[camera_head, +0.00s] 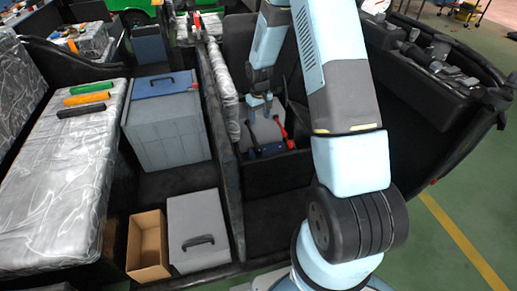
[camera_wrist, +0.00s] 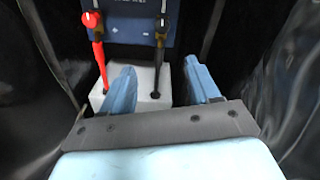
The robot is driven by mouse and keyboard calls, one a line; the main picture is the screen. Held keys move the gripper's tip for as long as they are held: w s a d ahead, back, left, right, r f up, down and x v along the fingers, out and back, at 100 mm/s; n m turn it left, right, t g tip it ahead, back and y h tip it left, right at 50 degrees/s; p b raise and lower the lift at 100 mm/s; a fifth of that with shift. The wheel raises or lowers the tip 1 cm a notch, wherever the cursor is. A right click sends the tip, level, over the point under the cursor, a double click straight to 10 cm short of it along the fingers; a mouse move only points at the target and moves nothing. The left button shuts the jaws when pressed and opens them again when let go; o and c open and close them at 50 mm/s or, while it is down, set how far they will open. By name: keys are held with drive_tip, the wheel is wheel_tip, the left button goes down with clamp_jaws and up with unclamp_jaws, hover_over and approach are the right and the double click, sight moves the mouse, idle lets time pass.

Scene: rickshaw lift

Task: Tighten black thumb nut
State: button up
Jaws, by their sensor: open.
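My gripper (camera_wrist: 160,66) is open, with its two blue fingers spread apart and nothing between their tips that I can see held. In the wrist view, a black thumb nut (camera_wrist: 162,24) sits on a dark blue panel (camera_wrist: 126,26) beyond the fingertips, with a black lead running down from it. A red thumb nut (camera_wrist: 90,19) with a red lead (camera_wrist: 99,62) is to its left. Both leads run to a white block (camera_wrist: 146,77) partly hidden behind the left finger. In the head view, my gripper (camera_head: 258,106) hangs over the same block, and the black nut is too small to make out.
Dark walls of the vehicle bay enclose the gripper on both sides. In the head view, a grey bin with a blue lid (camera_head: 166,128), a grey case (camera_head: 198,230) and an open cardboard box (camera_head: 148,243) stand to the left.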

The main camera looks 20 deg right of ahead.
approach(258, 148)
wheel_tip(258, 148, down, 10)
drive_tip(key=shift+w+d+r, duration=0.1)
drive_tip(key=shift+w+d, duration=0.05)
drive_tip(key=shift+d, duration=0.05)
idle(0.5)
drive_tip(key=shift+c, duration=0.2)
drive_tip(key=c, duration=1)
drive_tip(key=shift+m, duration=0.4)
drive_tip(key=o, duration=1)
drive_tip(key=shift+o, duration=0.2)
